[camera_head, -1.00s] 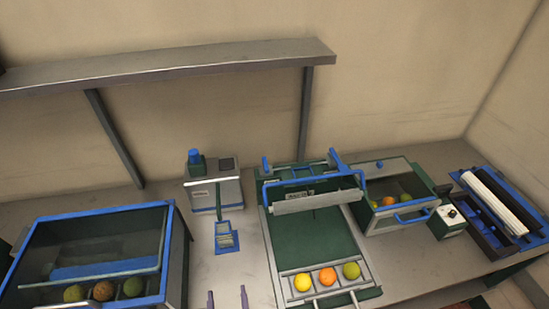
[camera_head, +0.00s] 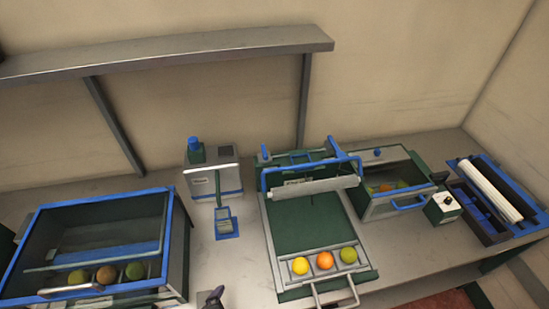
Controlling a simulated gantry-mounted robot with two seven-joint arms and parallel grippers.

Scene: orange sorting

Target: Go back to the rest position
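A dark gripper part (camera_head: 214,297) pokes up at the bottom edge, left of centre. I take it to be my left gripper. Only a small piece shows, so I cannot tell whether it is open or shut. It is beside the blue-rimmed glass case (camera_head: 178,225) and touches nothing that I can see. No arm shows, and my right gripper is out of view. A yellow fruit (camera_head: 300,265), an orange one (camera_head: 324,260) and a green one (camera_head: 348,255) lie in a row at the front of the green press-like frame (camera_head: 305,225).
The glass case holds three dim fruits. At right are a glass-topped box (camera_head: 395,205) with fruits, a small knob box (camera_head: 443,208) and a roller tray (camera_head: 493,195). A shelf (camera_head: 160,60) runs along the wall.

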